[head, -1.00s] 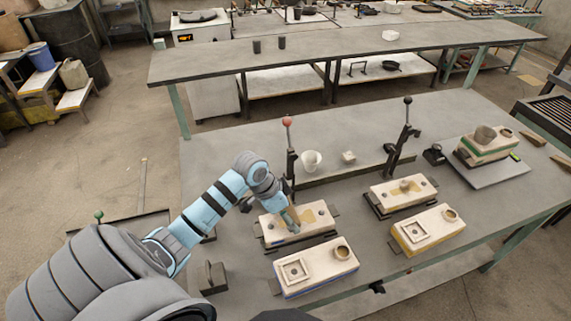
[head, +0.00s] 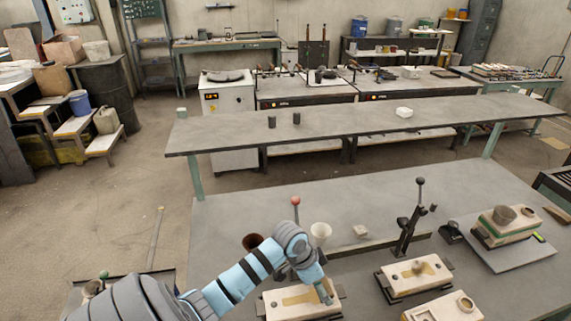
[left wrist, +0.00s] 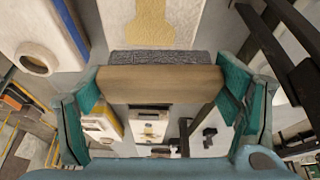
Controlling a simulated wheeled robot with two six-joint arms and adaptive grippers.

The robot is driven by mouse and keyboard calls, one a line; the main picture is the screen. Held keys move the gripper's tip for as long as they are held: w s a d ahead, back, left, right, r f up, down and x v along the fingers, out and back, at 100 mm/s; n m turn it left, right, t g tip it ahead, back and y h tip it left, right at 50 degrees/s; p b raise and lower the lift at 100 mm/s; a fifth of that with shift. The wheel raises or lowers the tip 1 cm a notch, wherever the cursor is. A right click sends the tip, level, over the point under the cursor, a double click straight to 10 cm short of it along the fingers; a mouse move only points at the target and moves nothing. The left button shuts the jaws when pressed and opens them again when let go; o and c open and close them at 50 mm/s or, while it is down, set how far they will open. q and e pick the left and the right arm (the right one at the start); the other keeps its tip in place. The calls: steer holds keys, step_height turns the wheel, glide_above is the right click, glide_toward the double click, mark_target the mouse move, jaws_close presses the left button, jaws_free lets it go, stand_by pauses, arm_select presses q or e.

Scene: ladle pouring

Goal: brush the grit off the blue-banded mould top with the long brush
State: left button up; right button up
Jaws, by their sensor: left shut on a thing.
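My left gripper (head: 318,280) is over the right end of a pale mould half with a tan patch (head: 285,302), in the head view. In the left wrist view its teal fingers (left wrist: 160,95) are shut on the brush, whose wooden body (left wrist: 160,80) spans between them. The brush's grey bristle edge (left wrist: 160,57) lies at the near end of the tan patch (left wrist: 150,22); I cannot tell whether it touches. A blue-banded mould top (left wrist: 40,35) with a round cup is at the left there; it is outside the head view. My right gripper is not in view.
A second patched mould (head: 415,277) and black-knobbed lever (head: 410,220) are to the right. A green-banded mould (head: 505,227) sits farther right. The table's back left is clear.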

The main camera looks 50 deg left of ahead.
arm_select(q)
step_height(320, 180, up, 2)
steer(key=shift+d+r+p, duration=0.1)
steer(key=shift+r+p, duration=0.05)
steer(key=shift+p, duration=0.2)
steer(key=shift+s+r, duration=0.1)
steer(key=shift+r, duration=2.1)
